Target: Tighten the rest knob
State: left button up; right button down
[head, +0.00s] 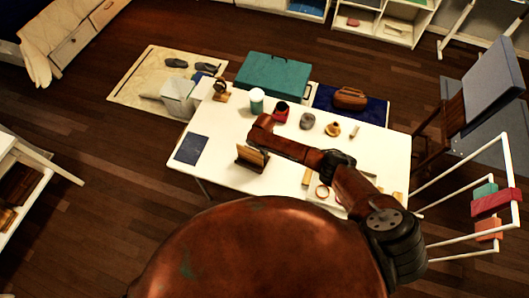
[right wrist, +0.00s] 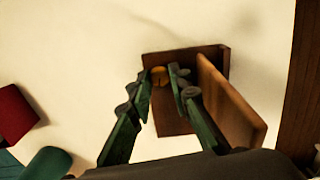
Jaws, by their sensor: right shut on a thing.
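The wooden rest (head: 252,157) stands on the white table (head: 222,121), left of the table's middle. In the right wrist view the rest (right wrist: 232,103) shows as a dark back board with a lighter ledge tilted beside it. A small round orange-brown knob (right wrist: 159,76) with a slot sits on the back board. My right gripper (right wrist: 160,84) is shut on the knob, one fingertip on each side of it. In the head view my right arm reaches over the table to the rest, and its fingers are not clear there. My left gripper is not in view.
A blue pad (head: 190,148) lies left of the rest. A white drying rack (head: 462,200) stands to the right.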

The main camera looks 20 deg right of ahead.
jog(key=m+p, duration=0.2)
jog(key=m, duration=0.2)
jog(key=shift+a+r+m, duration=0.1)
jog(key=shift+m, duration=0.2)
jog(key=m+p, duration=0.1)
jog(key=m, duration=0.1)
jog(key=shift+m, duration=0.9)
jog(key=c, duration=1.8)
grip_release()
notch_tip(320, 180, up, 12)
